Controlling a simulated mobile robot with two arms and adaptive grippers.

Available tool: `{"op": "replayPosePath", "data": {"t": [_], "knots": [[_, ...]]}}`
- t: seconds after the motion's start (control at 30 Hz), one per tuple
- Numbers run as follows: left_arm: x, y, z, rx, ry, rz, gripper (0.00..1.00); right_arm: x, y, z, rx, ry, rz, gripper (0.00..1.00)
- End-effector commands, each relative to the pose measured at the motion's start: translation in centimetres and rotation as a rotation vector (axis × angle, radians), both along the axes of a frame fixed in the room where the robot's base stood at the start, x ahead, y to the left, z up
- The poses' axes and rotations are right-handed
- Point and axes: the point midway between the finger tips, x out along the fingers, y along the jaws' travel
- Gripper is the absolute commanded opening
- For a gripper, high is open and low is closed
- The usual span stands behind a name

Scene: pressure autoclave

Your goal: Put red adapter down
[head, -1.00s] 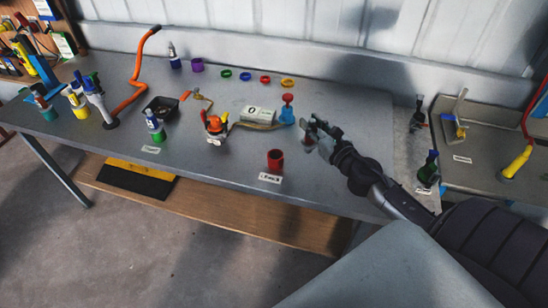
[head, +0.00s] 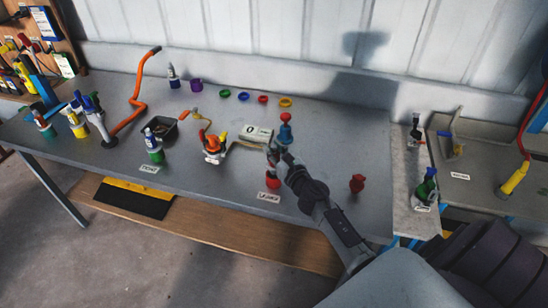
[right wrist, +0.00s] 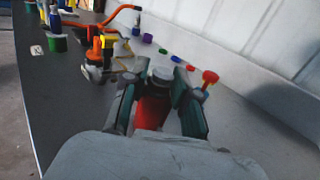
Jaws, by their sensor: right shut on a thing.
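My right gripper (head: 274,155) is just above the front of the bench, over its printed label. In the right wrist view my gripper (right wrist: 163,86) is shut, with a red body, which I take as the red adapter (right wrist: 152,112), between the fingers. A grey round part (right wrist: 162,74) shows at the fingertips. In the head view a red cup (head: 272,182) stands by the label (head: 268,197), partly hidden by my gripper. I cannot tell whether the held piece touches it. My left gripper is not in view.
A blue piece with a red top (head: 286,132) is just behind my gripper. An orange-and-red device (head: 213,146) and a white box (head: 257,134) stand left. Coloured rings (head: 262,99) lie behind. The bench's back right is clear.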

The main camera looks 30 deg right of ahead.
Motion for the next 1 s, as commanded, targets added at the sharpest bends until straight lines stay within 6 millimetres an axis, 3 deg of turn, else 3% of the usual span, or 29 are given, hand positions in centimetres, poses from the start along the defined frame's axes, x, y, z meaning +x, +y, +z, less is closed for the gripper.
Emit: {"op": "replayPosePath", "data": {"t": [0.03,0.13,0.77,0.8,0.9,1.0], "knots": [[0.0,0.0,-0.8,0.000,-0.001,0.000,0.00,0.0,0.1,-1.3,0.008,0.000,-0.002,0.00],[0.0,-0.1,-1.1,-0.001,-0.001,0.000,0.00,0.0,0.0,-2.4,0.005,0.001,-0.003,0.00],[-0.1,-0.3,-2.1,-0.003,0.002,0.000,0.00,0.0,0.0,-3.5,0.000,0.000,0.001,0.00],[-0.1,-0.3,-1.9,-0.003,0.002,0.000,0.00,-0.1,0.0,-3.3,0.000,0.001,0.000,0.35],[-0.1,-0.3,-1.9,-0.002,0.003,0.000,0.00,-0.1,0.0,-3.3,0.000,0.002,0.000,0.52],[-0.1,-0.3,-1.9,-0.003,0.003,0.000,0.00,-0.1,0.0,-3.3,0.000,0.002,0.000,0.54]]}}
